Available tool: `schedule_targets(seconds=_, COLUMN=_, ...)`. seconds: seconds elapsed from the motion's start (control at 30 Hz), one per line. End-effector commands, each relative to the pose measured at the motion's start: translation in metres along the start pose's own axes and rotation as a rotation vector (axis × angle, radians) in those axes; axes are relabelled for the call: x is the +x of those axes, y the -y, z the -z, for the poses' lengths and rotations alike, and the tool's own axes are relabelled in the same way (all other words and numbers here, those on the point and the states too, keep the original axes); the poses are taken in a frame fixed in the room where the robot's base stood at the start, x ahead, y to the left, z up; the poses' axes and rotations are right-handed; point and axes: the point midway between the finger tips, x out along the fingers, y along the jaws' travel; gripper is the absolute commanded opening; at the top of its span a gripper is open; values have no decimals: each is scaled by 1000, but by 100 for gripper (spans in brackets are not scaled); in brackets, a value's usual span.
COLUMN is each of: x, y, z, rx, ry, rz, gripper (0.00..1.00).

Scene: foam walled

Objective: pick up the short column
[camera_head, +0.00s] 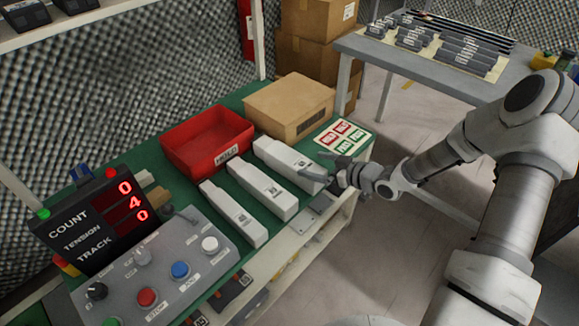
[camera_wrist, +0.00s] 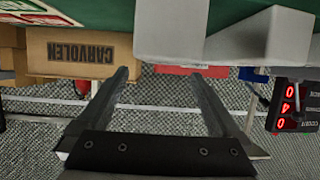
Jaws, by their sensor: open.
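My gripper (camera_head: 325,167) is open and empty at the near end of the right column, partly covering that end. In the wrist view, which is upside down, the open fingers (camera_wrist: 159,74) have nothing between them. Two pale column parts show at the top, one at the middle (camera_wrist: 168,28) and one at the right (camera_wrist: 272,36).
A red bin (camera_head: 206,142) and a cardboard box (camera_head: 288,105) stand behind the columns. A label sheet (camera_head: 342,138) lies to the right. A control box (camera_head: 158,275) and a red-digit display (camera_head: 95,222) occupy the left. Another table (camera_head: 430,65) stands back right.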

Motion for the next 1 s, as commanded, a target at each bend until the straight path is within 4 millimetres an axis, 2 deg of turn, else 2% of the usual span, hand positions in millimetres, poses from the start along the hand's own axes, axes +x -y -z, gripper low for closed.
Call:
schedule_targets(seconds=0.03, x=14, y=1, z=-3, rx=-1, ry=-1, rz=3, gripper=100)
schedule_targets(seconds=0.2, x=45, y=1, z=-2, rx=0, ry=1, rz=1, gripper=100)
schedule_targets(seconds=0.57, x=70, y=2, z=1, rx=-1, ry=1, rz=1, gripper=100)
schedule_targets(seconds=0.83, x=108, y=5, z=6, rx=0, ry=1, rz=0, gripper=100)
schedule_targets(seconds=1.0, x=112, y=4, z=8, rx=0, ry=2, rz=-1, gripper=100)
